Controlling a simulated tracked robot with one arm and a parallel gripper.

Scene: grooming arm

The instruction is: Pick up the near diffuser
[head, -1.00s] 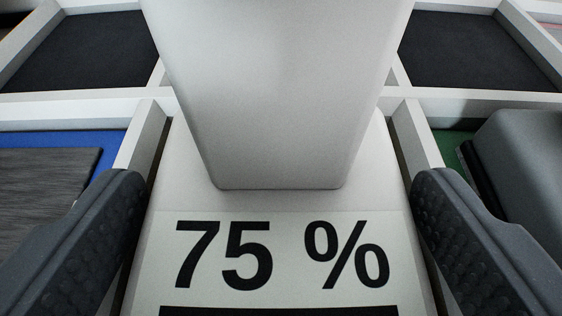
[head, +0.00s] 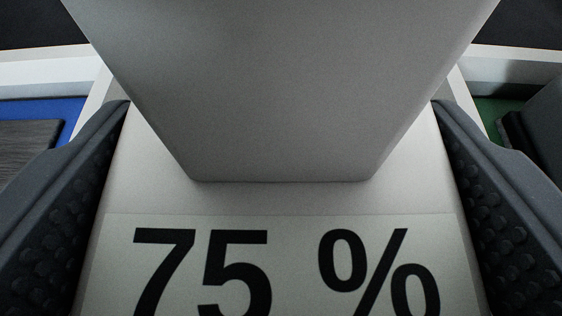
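The thing in front of me is a pale grey-white body with a label reading "75 %", which I take to be the near diffuser (head: 280,200). A tall, plain grey block rises from it toward the camera and fills the upper middle of the view. My gripper (head: 281,108) is open, with one dark, studded finger on each side of the labelled body. The fingers' inner faces lie very close along its left and right sides. I cannot tell whether they touch it. The lower part of the body is cut off by the frame.
White divider walls (head: 40,73) run behind and beside the body. A blue-floored compartment (head: 62,108) with a dark grey item (head: 28,135) is at left. A green-floored compartment (head: 497,108) with a dark item (head: 540,130) is at right. Dark compartments lie beyond.

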